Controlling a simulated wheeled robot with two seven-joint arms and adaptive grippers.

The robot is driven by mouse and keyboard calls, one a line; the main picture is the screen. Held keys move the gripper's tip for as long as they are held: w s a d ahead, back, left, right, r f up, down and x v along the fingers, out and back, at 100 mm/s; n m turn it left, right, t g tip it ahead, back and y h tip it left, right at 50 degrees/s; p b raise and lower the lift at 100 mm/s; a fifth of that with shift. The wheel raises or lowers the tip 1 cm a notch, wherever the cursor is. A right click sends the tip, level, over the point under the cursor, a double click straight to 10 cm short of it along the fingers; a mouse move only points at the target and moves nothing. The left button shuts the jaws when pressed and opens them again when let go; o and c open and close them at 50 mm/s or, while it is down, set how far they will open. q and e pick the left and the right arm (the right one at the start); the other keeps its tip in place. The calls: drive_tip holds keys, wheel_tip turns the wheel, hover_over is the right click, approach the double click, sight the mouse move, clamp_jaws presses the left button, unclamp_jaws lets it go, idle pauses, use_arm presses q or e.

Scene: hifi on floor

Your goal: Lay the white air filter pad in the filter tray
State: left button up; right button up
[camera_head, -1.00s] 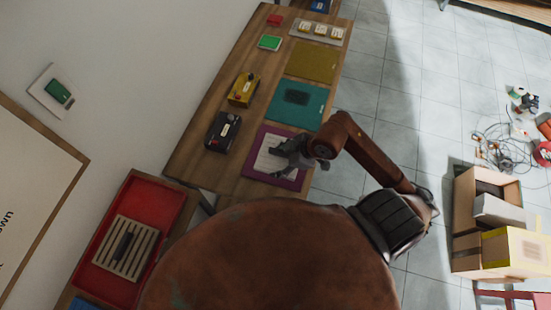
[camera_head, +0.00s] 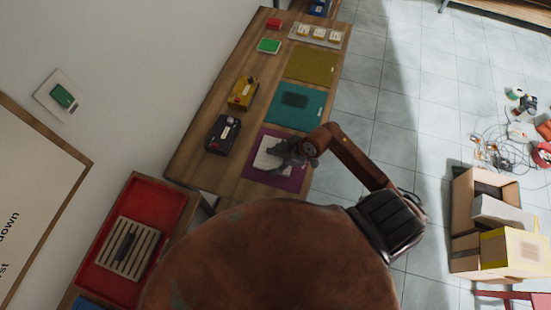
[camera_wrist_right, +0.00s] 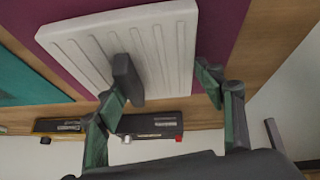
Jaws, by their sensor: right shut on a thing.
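The white air filter pad (camera_head: 266,160) is at the purple mat on the wooden table. I cannot tell whether the pad touches the mat. A red tray (camera_head: 162,194), which may be the filter tray, stands at the lower left with a cream slatted panel (camera_head: 113,245) in it. My left gripper is out of view.
The purple mat (camera_head: 291,184) lies near a teal mat (camera_head: 310,119) and an olive mat (camera_head: 315,63). A black battery-like box (camera_head: 221,134) and a yellow one (camera_head: 243,93) stand left of them. Open cardboard boxes (camera_head: 465,205) and cables (camera_head: 490,150) lie on the floor at right.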

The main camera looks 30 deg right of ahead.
drive_tip(key=o, duration=0.7)
drive_tip(key=shift+f, duration=0.1)
drive_tip(key=o, duration=0.5)
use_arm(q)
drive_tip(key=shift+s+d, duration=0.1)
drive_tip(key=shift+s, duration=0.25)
use_arm(e)
drive_tip(key=shift+s, duration=0.1)
